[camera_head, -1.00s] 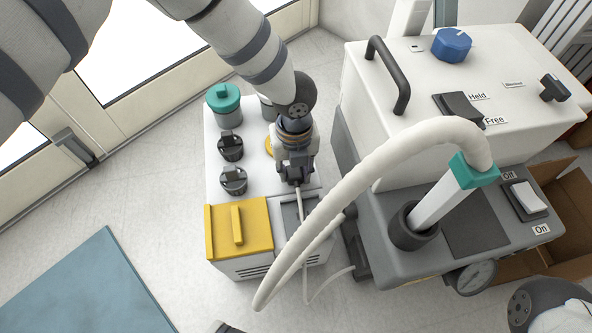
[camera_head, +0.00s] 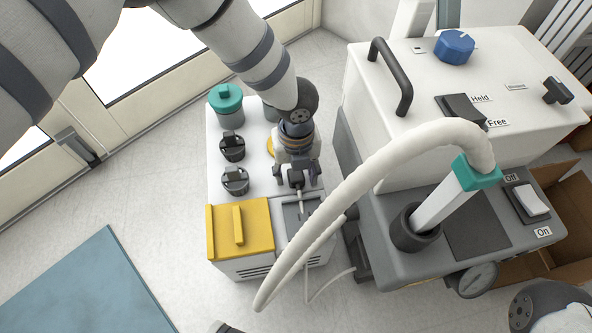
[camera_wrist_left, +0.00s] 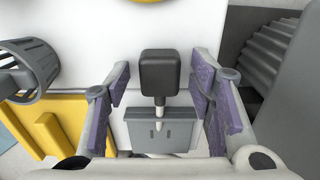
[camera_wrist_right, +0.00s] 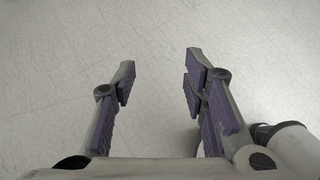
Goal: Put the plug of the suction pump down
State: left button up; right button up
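The plug (camera_head: 296,181) is a small black block with a thin pale cable. It is over the white top of the unit with the yellow lid (camera_head: 239,228), just behind a grey recessed panel (camera_head: 297,214). My left gripper (camera_head: 297,184) is open around it. In the left wrist view the plug (camera_wrist_left: 159,72) is between the spread purple-padded fingers (camera_wrist_left: 161,82), with a gap on both sides. Whether its underside touches the top I cannot tell. My right gripper (camera_wrist_right: 160,72) is open and empty over bare floor in the right wrist view.
A thick white hose (camera_head: 370,172) arches in front, right of my left gripper, from the large grey-white machine (camera_head: 410,255). Black-capped knobs (camera_head: 234,181) and a teal-lidded jar (camera_head: 226,104) stand left. A blue mat (camera_head: 90,290) lies on open floor.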

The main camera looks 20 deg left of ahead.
aim_at(296, 174)
pick_arm(q)
jog(key=shift+r, duration=0.1)
notch_tip(296, 174, up, 13)
jog(key=p, duration=0.4)
jog(key=shift+p, duration=0.35)
pick_arm(e)
jog(key=w+r, duration=0.1)
jog(key=w+r+t, duration=0.1)
jog(key=r, duration=0.1)
jog(key=shift+a, duration=0.1)
jog(key=shift+r, duration=0.1)
